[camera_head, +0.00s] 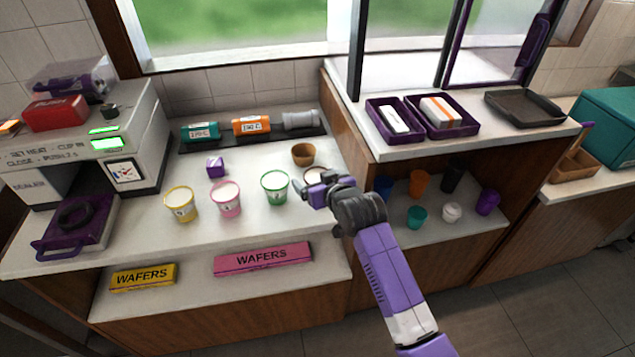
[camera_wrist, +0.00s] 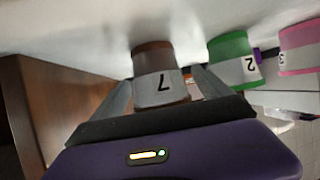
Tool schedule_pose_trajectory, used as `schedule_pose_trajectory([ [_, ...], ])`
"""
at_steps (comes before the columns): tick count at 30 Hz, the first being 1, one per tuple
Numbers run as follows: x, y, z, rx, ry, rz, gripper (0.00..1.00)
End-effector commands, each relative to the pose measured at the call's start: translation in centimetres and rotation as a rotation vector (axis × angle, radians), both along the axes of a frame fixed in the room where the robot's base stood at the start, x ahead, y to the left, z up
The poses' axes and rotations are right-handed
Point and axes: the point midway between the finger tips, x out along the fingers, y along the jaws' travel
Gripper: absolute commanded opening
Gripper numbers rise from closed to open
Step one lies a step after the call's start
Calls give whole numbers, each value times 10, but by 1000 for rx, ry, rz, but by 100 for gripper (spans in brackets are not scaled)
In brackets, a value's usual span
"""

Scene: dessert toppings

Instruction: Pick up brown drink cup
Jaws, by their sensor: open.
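The fingers are open, one on each side of the cup, with a gap visible at least on the right.
A green cup (camera_head: 275,187) stands just left of my gripper, with pink (camera_head: 226,199) and yellow (camera_head: 181,204) cups further left. A wooden shelf unit (camera_head: 345,130) rises to the right.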

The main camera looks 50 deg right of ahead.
Motion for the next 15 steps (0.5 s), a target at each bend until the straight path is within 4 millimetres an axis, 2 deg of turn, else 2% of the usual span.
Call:
schedule_pose_trajectory([
  [4, 13, -5, -6, 0, 0, 0, 88],
  [13, 16, -6, -8, 0, -1, 0, 88],
  [15, 16, -6, -8, 0, -1, 0, 76],
])
